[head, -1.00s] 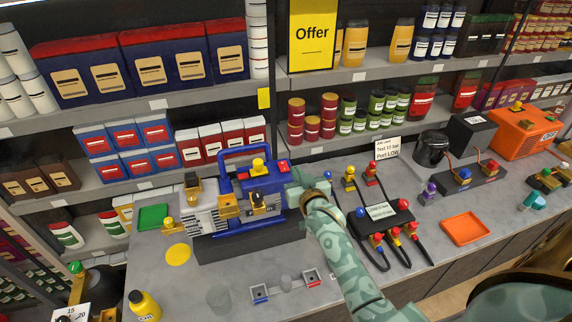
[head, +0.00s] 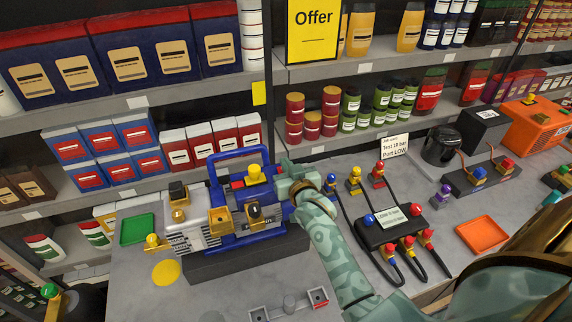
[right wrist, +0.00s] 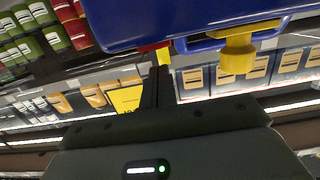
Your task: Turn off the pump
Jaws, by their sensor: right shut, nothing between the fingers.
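The vacuum pump (head: 240,210), a blue and silver machine with a blue carrying frame, stands on a dark block on the grey bench. It has a yellow knob (head: 255,174) on top and brass-coloured fittings on its front. My right gripper (head: 288,178) is shut and empty at the pump's upper right side, beside the yellow knob. In the right wrist view the closed dark fingers (right wrist: 159,86) point at the blue body, close to a small red part (right wrist: 154,46). I cannot tell whether they touch it. In the head view my gripper hides that area. My left gripper is out of view.
To the right are a black manifold (head: 390,225) with coloured fittings and hoses, and an orange tray (head: 482,234). A green tray (head: 138,228) and a yellow disc (head: 166,272) lie left. Stocked shelves rise closely behind. A small fixture (head: 290,305) lies in front.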

